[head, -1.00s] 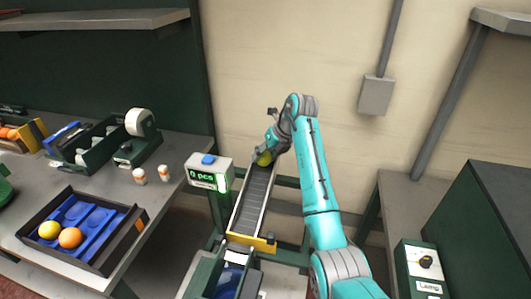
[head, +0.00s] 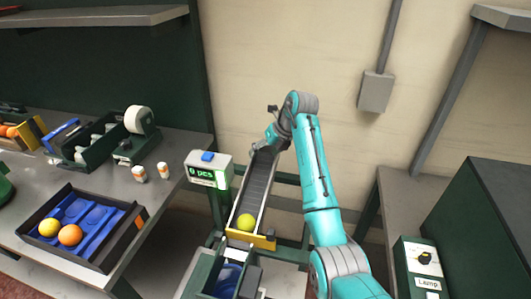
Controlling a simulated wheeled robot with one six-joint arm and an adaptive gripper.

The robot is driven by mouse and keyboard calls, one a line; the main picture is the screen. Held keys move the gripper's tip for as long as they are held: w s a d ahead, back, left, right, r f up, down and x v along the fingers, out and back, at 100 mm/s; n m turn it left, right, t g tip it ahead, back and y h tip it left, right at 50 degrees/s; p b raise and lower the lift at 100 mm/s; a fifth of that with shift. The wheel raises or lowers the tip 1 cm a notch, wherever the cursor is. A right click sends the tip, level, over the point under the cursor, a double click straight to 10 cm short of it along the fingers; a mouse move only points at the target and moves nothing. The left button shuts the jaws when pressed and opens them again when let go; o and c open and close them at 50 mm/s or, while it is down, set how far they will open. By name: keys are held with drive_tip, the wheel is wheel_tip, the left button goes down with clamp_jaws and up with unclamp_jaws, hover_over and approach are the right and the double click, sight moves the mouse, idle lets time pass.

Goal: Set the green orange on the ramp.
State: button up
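A yellow-green orange (head: 246,222) rests at the low front end of the ramp (head: 257,185), against its yellow end piece. My gripper (head: 270,147) is at the ramp's upper end, apart from the fruit. Its fingers are small and partly hidden behind the ramp top and my wrist, so I cannot tell how far apart they are.
A counter box (head: 208,170) reading "0 pcs" stands left of the ramp. A dark tray (head: 125,246) with a blue insert holds a yellow fruit (head: 49,228) and an orange (head: 70,235). A crate with a blue inside (head: 228,280) stands below the ramp's front.

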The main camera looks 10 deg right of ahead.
wheel_tip(320, 180, up, 9)
idle(1.1)
drive_tip(key=shift+s, duration=0.1)
